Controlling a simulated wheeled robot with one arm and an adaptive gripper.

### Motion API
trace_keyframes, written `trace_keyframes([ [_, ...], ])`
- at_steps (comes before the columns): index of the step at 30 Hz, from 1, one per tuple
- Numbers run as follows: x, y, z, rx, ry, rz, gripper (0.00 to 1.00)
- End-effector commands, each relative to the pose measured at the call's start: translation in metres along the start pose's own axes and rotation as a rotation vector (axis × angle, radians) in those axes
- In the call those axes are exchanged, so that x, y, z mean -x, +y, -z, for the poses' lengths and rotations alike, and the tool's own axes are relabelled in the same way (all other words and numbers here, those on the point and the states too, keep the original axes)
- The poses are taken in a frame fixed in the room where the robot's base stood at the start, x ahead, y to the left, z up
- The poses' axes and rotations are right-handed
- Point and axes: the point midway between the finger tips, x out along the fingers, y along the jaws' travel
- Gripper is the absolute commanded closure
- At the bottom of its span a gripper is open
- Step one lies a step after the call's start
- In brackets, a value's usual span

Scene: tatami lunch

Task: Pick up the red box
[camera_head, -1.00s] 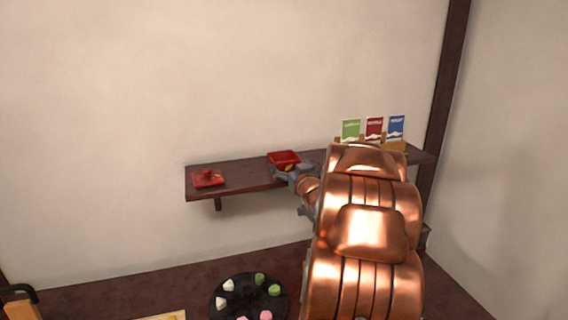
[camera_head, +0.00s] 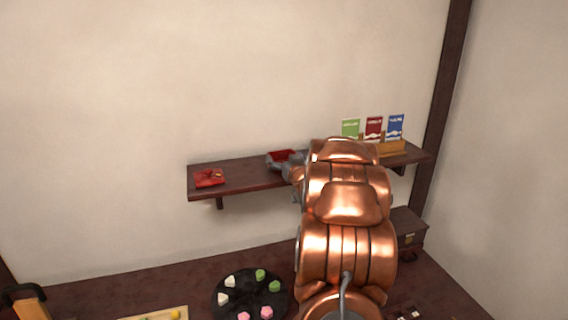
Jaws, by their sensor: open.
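The red box (camera_head: 281,155) is open-topped and sits on the dark wooden wall shelf (camera_head: 240,180), near its middle. A flat red lid-like piece (camera_head: 209,177) with a small knob lies at the shelf's left end. My gripper (camera_head: 277,163) is at the red box, with grey finger parts showing around its near side. It is open. My copper arm hides much of the gripper, and I cannot tell whether the fingers touch the box.
Green, red and blue packets (camera_head: 373,128) stand in a wooden holder (camera_head: 391,147) at the shelf's right. Below, a black round plate (camera_head: 250,290) holds several coloured sweets. A dark chest (camera_head: 408,228) stands at right. The shelf between lid and box is clear.

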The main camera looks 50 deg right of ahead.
Motion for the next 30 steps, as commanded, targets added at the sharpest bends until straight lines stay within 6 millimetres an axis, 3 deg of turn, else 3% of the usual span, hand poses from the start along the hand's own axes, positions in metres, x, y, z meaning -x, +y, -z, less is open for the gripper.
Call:
trace_keyframes([
  [2, 0.000, 0.000, 0.000, 0.000, 0.000, 0.000, 0.05],
  [13, 0.000, 0.000, 0.000, 0.000, 0.000, 0.000, 0.43],
  [23, 0.000, 0.000, 0.003, 0.000, 0.002, 0.000, 0.43],
  [30, 0.000, -0.001, 0.022, 0.001, 0.008, 0.001, 0.43],
])
